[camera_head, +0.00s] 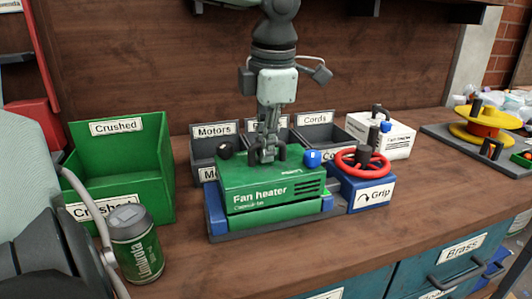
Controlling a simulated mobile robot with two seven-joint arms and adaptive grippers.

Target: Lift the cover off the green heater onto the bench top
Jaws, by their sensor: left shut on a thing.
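The green heater (275,206) sits in a grey and blue holder (216,216) on the bench top (400,225). Its green cover (240,181), marked "Fan heater", is on top of the green lower body, with a dark seam between them. I cannot tell whether the cover is slightly raised. My left gripper (267,150) points down over the cover and is shut on its dark handle (282,152). The fingers hide part of the handle. My right gripper is not in view.
A red handwheel (362,161) on a blue "Grip" block (369,195) stands right of the heater. Behind are grey bins (322,133) and a white box (393,142). Left are a green "Crushed" bin (155,165) and a can (136,245). Bench at right front is clear.

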